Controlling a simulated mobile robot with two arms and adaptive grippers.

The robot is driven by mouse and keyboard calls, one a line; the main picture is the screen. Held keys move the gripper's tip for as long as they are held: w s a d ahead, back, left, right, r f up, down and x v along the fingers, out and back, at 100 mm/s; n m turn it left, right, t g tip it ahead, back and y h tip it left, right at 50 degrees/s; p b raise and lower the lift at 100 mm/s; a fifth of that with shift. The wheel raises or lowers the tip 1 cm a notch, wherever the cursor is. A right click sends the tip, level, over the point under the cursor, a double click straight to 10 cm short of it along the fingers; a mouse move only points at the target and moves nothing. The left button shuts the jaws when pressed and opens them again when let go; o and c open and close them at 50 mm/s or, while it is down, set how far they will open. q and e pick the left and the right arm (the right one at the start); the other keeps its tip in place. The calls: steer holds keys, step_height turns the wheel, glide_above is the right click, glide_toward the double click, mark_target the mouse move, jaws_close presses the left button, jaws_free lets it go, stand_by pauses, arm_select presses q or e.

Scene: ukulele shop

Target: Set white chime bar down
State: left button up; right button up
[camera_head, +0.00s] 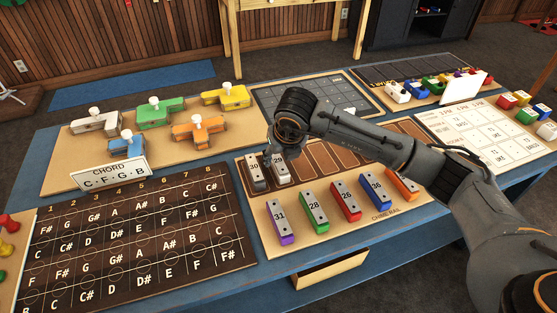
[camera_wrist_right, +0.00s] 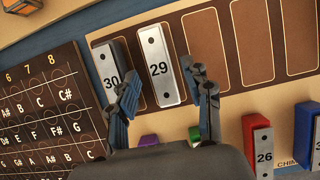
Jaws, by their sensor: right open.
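The white chime bar (camera_head: 281,168), marked 29, lies in the second slot from the left in the brown back row of the chime rail (camera_head: 258,223). It also shows in the right wrist view (camera_wrist_right: 159,62), beside the dark grey bar 30 (camera_wrist_right: 111,65). The arm hides part of the back row in the head view. My left gripper is not in view.
Purple bar 31 (camera_head: 280,222), green 28 (camera_head: 314,211), red 26 (camera_head: 345,201), blue 36 (camera_head: 376,191) and an orange bar (camera_head: 403,184) line the front. Empty slots (camera_wrist_right: 206,50) lie right of the white bar. A chord card (camera_head: 113,176) stands at the left.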

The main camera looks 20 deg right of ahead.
steer(key=v, duration=0.8)
steer(key=shift+r, duration=0.35)
steer(key=shift+s, duration=0.15)
